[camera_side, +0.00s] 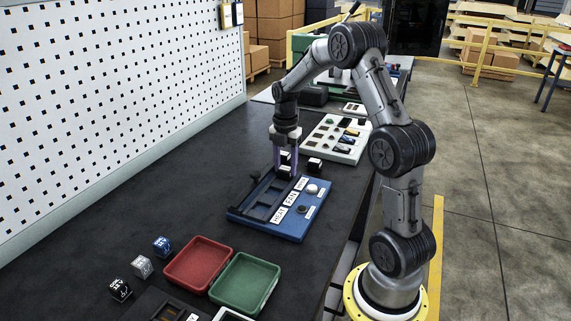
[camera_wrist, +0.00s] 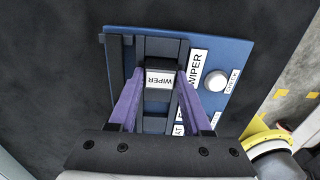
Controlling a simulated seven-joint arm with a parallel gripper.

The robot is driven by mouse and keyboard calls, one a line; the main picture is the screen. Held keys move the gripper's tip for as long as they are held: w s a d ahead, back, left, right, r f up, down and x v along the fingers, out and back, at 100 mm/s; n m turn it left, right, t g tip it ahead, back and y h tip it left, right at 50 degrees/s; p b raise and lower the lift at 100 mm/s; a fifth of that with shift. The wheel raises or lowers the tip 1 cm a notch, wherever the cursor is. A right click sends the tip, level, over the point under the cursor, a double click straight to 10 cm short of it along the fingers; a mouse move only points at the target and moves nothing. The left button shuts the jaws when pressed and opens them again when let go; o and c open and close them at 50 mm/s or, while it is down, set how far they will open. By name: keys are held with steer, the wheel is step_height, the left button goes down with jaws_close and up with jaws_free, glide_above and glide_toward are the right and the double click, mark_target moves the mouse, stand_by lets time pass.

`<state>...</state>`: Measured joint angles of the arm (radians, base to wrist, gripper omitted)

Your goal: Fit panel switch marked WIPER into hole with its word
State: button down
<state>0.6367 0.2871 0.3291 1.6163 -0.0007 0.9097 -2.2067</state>
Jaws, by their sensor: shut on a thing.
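In the side view my gripper (camera_side: 286,168) points down at the far end of the blue panel (camera_side: 240,212). The held switch is over the dark recessed strip, beside the panel's WIPER label (camera_wrist: 196,69). The hole under it is hidden, and I cannot tell whether the switch is in it. The FAN label (camera_side: 291,198) and HEAT label (camera_side: 280,213) sit nearer the camera.
Another black and white switch (camera_side: 315,164) stands just beyond the panel. A white round knob (camera_side: 312,189) is on the panel. A pale tray of parts (camera_side: 318,150) lies behind. Red (camera_side: 198,264) and green (camera_side: 245,283) trays and several lettered cubes are in front.

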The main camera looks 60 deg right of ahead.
steer(key=shift+f, duration=0.3)
stand_by(0.5)
stand_by(0.5)
steer(key=shift+c, duration=1.3)
jaws_free()
